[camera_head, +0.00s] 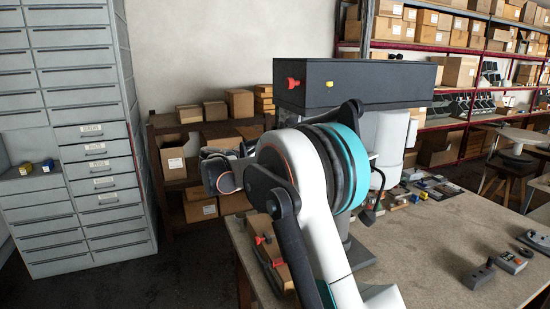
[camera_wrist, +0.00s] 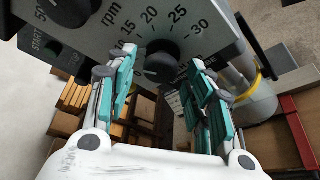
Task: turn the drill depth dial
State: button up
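A dark round dial (camera_wrist: 160,68) with a pale mark shows in the wrist view on a grey panel (camera_wrist: 215,40), below an arc of numbers 15, 20, 25 and 30. My gripper (camera_wrist: 163,74) is open, with its two teal-padded fingers on the left and right of this dial. I see gaps between the pads and the dial; contact cannot be made out. In the head view the drill's dark head (camera_head: 350,80) stands behind my arm, with a red knob and a yellow part on its side. My arm hides the dial and the fingers there.
Another dark knob (camera_wrist: 70,8) sits at the panel's upper left, near "rpm". A cylinder with a yellow band (camera_wrist: 250,95) is right of the fingers. The workbench (camera_head: 440,245) holds grey control boxes (camera_head: 480,275). A drawer cabinet (camera_head: 90,130) stands left, and shelves of boxes (camera_head: 450,45) behind.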

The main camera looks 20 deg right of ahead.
jog(key=v, duration=1.2)
dwell(0.4)
jog(key=s+d+f+m+y+b, duration=0.1)
jog(key=s+f+m+y+b, duration=0.25)
jog(key=s, duration=0.65)
jog(key=s+d+f+y+b, duration=0.2)
jog(key=s+f+y+b, duration=0.3)
jog(key=s, duration=0.6)
jog(key=s+a+f+m+t+y+b, duration=0.1)
jog(key=s+a+f+m+y+b, duration=0.1)
jog(key=s+f, duration=0.7)
jog(key=s+a+f+m+y+b, duration=0.2)
jog(key=s+a+f+m+y, duration=0.2)
jog(key=s+f, duration=0.5)
jog(key=s+a, duration=0.2)
jog(key=s, duration=0.1)
jog(key=shift+s+t+b, duration=0.2)
jog(key=shift+t+b, duration=0.15)
jog(key=shift+t, duration=0.05)
jog(key=shift+c, duration=0.6)
